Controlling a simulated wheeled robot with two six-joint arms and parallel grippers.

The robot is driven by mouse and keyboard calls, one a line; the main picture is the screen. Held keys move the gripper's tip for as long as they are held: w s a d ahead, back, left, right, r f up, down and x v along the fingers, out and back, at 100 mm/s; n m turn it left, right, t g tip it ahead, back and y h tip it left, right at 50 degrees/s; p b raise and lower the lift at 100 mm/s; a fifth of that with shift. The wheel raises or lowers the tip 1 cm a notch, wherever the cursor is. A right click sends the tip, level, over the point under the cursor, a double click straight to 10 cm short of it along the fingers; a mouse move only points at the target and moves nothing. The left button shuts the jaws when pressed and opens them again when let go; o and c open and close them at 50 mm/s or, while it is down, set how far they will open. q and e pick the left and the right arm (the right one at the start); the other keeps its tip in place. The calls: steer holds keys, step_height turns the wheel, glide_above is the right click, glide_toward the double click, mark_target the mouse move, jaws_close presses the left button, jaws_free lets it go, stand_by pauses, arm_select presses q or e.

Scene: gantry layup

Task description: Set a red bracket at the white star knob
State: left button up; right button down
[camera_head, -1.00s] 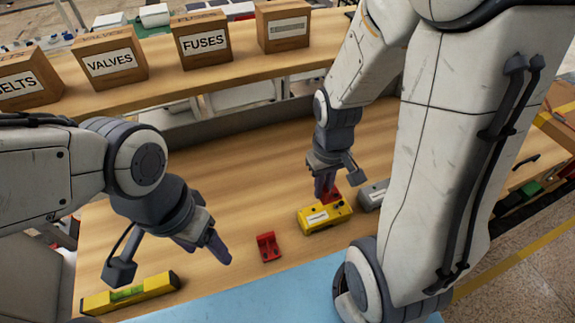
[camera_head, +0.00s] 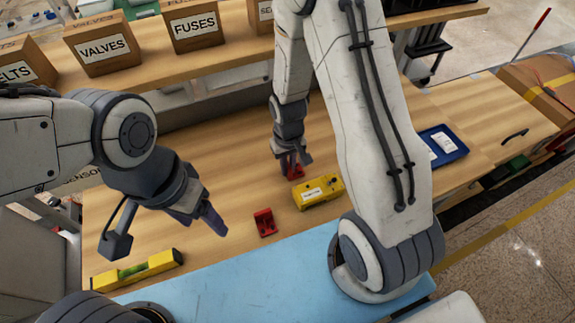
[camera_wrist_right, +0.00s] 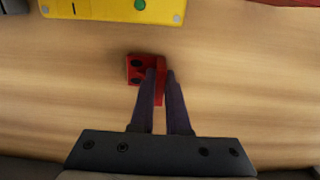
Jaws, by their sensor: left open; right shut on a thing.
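My right gripper (camera_head: 291,166) is shut on a red bracket (camera_head: 297,173), just behind and left of the yellow box (camera_head: 319,193). In the right wrist view the held bracket (camera_wrist_right: 137,72) shows two dark holes and sits at the fingertips (camera_wrist_right: 161,72); I cannot tell whether it touches the table. A second red bracket (camera_head: 265,223) lies on the table in front. My left gripper (camera_head: 197,216) is open and empty, above the table left of that second bracket. I cannot make out a white star knob in either view.
The yellow box also shows in the right wrist view (camera_wrist_right: 110,10), with a green button. A yellow level (camera_head: 137,270) lies at the front left. Labelled cartons (camera_head: 103,45) stand on the rear shelf. A blue tray (camera_head: 443,146) is at the right. The wooden table's (camera_head: 225,150) middle is clear.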

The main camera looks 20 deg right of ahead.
steer(key=shift+f, duration=0.2)
steer(key=c, duration=0.9)
jaws_free()
steer(key=shift+r, duration=0.1)
